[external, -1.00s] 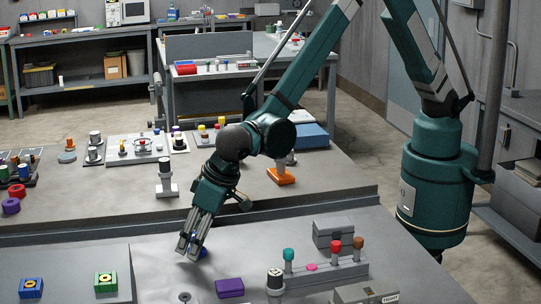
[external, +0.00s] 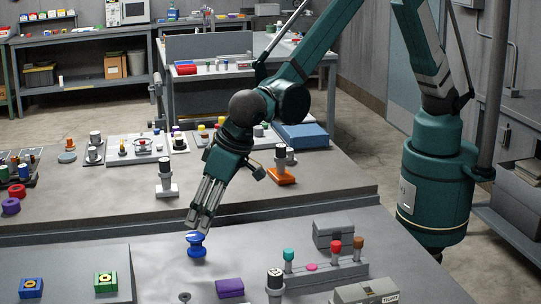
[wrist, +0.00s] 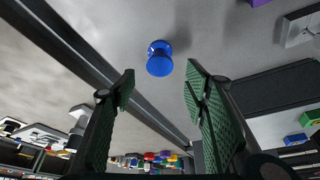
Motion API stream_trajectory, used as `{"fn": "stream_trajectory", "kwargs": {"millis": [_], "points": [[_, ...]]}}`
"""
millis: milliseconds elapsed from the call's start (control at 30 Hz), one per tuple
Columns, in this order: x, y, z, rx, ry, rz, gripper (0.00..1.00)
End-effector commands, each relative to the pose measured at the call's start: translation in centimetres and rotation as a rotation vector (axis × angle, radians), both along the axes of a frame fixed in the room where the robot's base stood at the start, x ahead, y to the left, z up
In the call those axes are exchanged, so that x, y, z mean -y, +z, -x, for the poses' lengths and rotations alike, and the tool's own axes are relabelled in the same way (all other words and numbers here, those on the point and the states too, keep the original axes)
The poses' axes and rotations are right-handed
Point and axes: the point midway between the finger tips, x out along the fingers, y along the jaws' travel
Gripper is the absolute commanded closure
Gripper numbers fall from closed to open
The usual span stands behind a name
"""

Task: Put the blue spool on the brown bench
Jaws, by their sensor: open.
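The blue spool (external: 196,245) stands on the front grey bench near its back edge. In the wrist view the blue spool (wrist: 159,60) lies ahead of the fingertips, apart from them. My gripper (external: 203,227) is just above and behind the spool, pointing down and tilted. In the wrist view my gripper (wrist: 160,78) has its green-padded fingers spread with nothing between them. The brownish-grey bench (external: 110,204) lies behind the front bench, with a dark edge strip between them.
On the front bench, a purple block (external: 230,288) is right of the spool, beside a rack of coloured pegs (external: 325,271). A white-based stand (external: 167,190) is on the bench behind.

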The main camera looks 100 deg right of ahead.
Motion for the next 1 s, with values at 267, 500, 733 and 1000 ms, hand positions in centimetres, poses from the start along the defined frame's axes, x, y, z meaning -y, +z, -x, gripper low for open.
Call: {"fn": "stream_trajectory", "kwargs": {"millis": [267,500,733,1000], "points": [[-0.5,2.5,0.9,0.000,-0.001,0.000,0.55],[-0.6,3.0,1.1,0.000,-0.001,0.000,0.55],[-0.6,3.0,1.1,0.000,-0.001,0.000,0.55],[-0.6,2.9,1.1,0.000,-0.001,0.000,0.55]]}}
